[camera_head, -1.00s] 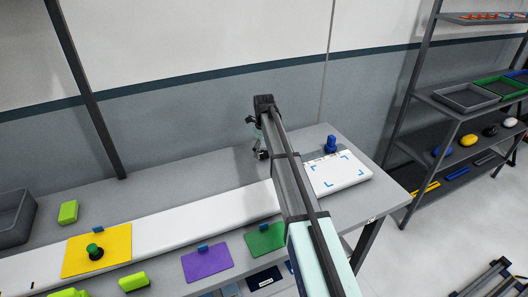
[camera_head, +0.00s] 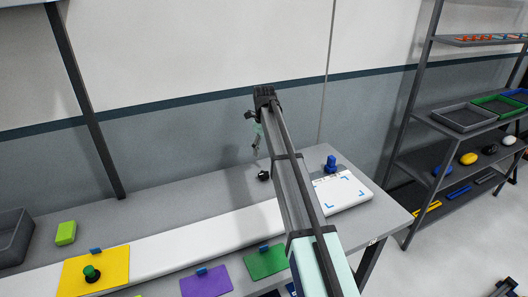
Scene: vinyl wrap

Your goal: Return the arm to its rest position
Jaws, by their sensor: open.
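My arm reaches out from the lower right over the workbench (camera_head: 190,193), and its far end bends down behind the long grey link. My gripper (camera_head: 256,149) shows small and dark near the bend, partly hidden by the arm. It is open, with nothing seen in it, and hangs above the bench. A small dark object (camera_head: 263,176) lies on the bench just below it, apart from the gripper.
A white board with blue corner marks (camera_head: 340,192) and a blue knobbed piece (camera_head: 331,164) are right of the arm. Yellow (camera_head: 112,267), purple (camera_head: 207,283) and green (camera_head: 264,263) sheets lie at the front. A grey bin (camera_head: 13,238) is left; shelving (camera_head: 447,148) stands right.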

